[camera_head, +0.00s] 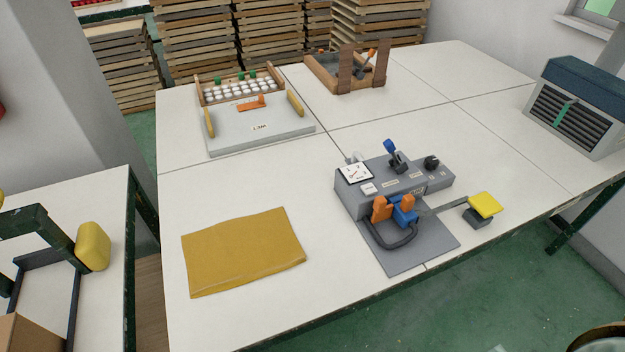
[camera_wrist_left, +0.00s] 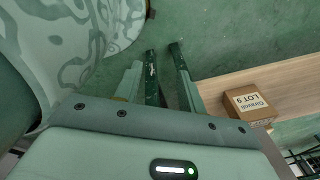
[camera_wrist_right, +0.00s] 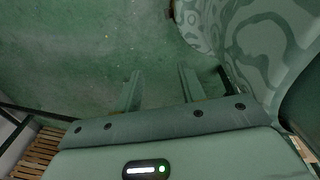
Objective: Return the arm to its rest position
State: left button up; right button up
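Neither of my arms shows in the head view. In the left wrist view my left gripper (camera_wrist_left: 161,82) has its two fingers apart with nothing held between them; dark scuffed legs or bars show behind them. In the right wrist view my right gripper (camera_wrist_right: 158,84) also has its fingers apart and empty, over bare green floor. Both grippers hang low beside my own patterned body, clear of the worktable (camera_head: 350,290).
The worktable carries a yellow mat (camera_head: 245,250), a grey machine (camera_head: 345,200) with orange and blue parts, a grey tray (camera_head: 240,135), a wooden rack (camera_head: 330,75) and a louvred unit (camera_head: 575,115). A cardboard box (camera_wrist_left: 250,106) lies beside my left gripper's view.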

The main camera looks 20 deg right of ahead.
pick_arm(q)
jog(key=s+f+n+g, duration=0.1)
jog(key=s+f, duration=0.3)
jog(key=s, duration=0.7)
jog(key=shift+s+a+f+n, duration=0.2)
jog(key=shift+a+f+n, duration=0.2)
jog(key=shift+a, duration=0.05)
pick_arm(e)
jog(key=s+f+m+g, duration=0.1)
jog(key=s+f, duration=0.3)
jog(key=s, duration=0.7)
jog(key=shift+s+d+f+m, duration=0.2)
jog(key=shift+d+f+m, duration=0.2)
jog(key=shift+d, duration=0.05)
